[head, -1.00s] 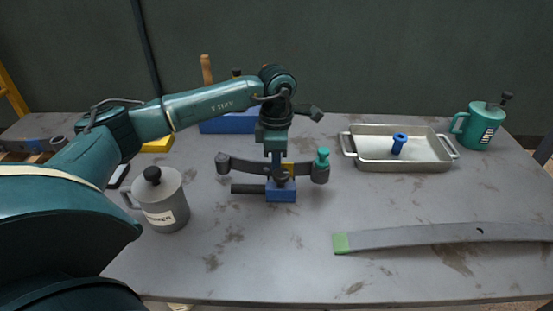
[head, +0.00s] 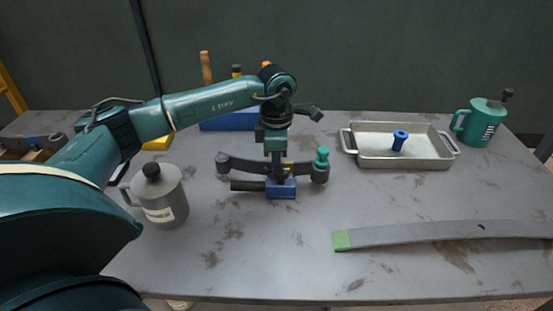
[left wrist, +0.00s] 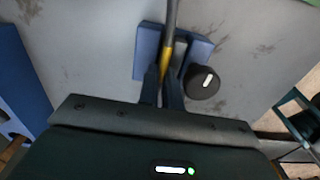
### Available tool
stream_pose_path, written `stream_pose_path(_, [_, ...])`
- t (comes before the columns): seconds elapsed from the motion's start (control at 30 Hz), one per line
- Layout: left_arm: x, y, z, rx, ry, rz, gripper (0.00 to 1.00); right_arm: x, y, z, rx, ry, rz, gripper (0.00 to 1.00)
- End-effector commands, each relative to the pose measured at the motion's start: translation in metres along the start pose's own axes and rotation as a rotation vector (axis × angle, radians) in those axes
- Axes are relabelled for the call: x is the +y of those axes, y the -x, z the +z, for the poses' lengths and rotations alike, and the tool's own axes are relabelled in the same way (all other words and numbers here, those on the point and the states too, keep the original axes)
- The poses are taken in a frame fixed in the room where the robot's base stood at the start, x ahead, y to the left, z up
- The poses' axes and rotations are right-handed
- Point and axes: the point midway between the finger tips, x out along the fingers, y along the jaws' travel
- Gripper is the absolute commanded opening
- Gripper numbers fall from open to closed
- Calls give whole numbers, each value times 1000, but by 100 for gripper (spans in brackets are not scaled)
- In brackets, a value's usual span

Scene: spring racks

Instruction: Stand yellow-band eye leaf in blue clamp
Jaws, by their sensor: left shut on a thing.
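The blue clamp (head: 281,189) stands mid-table, with a dark bar at its left side; it also shows in the left wrist view (left wrist: 202,48). The grey, curved eye leaf (head: 246,166) is at the clamp, on edge, with a rolled eye at its left end. Its yellow band (left wrist: 167,56) is near the middle, between the clamp's blue parts. My left gripper (head: 277,172) points down over the clamp and is shut on the leaf; its fingers also show in the left wrist view (left wrist: 162,88). The fingertips hide whether the leaf is fully seated. My right gripper is not in view.
A teal-topped piece (head: 322,157) is at the leaf's right end. A green-ended leaf (head: 430,235) lies front right. A metal tray (head: 375,157) holds a blue bushing (head: 399,140). The front middle is clear.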

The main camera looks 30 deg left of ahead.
Motion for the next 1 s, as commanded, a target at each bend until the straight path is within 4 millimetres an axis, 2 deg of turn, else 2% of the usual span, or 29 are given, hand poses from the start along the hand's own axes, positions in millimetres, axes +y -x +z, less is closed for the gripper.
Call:
stream_pose_path(0.6, [1, 17, 1, -3, 0, 3, 0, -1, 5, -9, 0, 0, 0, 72])
stream_pose_path(1.0, [1, 18, 1, -4, 0, 3, 0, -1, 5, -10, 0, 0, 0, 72])
